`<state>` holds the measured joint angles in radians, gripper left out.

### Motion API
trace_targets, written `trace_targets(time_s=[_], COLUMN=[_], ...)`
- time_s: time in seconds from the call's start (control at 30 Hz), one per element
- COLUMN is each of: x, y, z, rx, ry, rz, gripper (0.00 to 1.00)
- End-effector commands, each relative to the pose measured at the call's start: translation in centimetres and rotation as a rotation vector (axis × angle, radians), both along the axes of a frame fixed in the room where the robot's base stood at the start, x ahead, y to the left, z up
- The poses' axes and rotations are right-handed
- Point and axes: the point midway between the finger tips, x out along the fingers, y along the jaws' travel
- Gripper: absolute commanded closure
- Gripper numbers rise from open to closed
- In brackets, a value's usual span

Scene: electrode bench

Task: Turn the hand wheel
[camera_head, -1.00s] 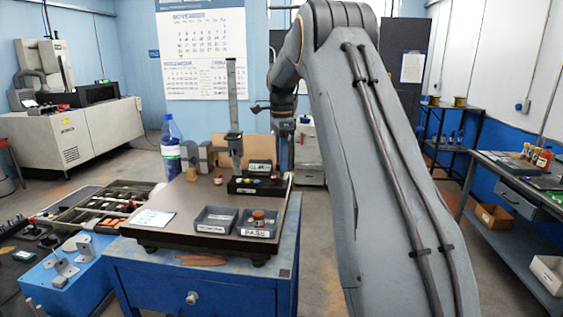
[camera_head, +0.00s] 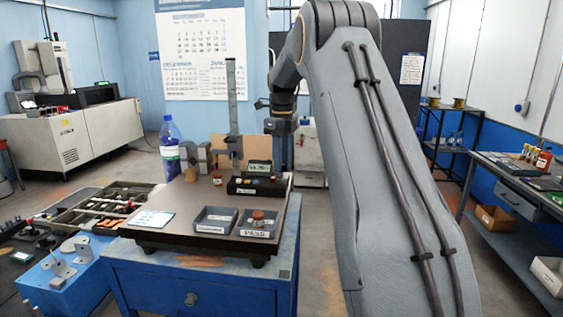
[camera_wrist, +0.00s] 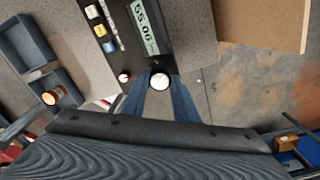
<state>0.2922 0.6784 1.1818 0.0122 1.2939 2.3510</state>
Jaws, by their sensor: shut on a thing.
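In the wrist view, a small round knob with a pale pinkish face (camera_wrist: 160,82) sits between the fingertips of my gripper (camera_wrist: 160,90). I take it for the hand wheel; its rim is mostly hidden by the fingers. My gripper is shut on it. It lies by the end of a dark gauge base with a digital display (camera_wrist: 144,28) reading about 55.06. In the head view, this gauge base (camera_head: 245,187) stands on the dark plate, with a tall upright column (camera_head: 232,95) behind. My gripper's fingers cannot be made out there.
Two grey trays (camera_head: 214,228) sit at the plate's front; the right one, marked PASS, holds a copper-coloured round piece (camera_head: 258,216). A bottle (camera_head: 169,150) stands behind the plate's left side. A parts case (camera_head: 95,215) and blue fixture (camera_head: 65,280) are at left.

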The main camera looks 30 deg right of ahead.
Motion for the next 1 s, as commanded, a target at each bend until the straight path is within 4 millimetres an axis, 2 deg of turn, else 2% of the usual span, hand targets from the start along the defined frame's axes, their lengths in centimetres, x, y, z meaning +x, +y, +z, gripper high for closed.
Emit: trace_targets(time_s=[0.3,0.8,0.83,0.93,1.0], x=[0.12,0.13,0.13,0.11,0.09], y=[-0.05,-0.05,-0.05,-0.05,-0.04], z=[0.31,0.32,0.32,0.28,0.21], rx=[-0.002,-0.002,-0.002,-0.001,-0.001], ry=[-0.007,-0.007,-0.008,-0.006,-0.005], rz=[-0.109,-0.126,-0.126,-0.126,-0.126], gripper=[0.95,0.95,0.71,0.55,0.54])
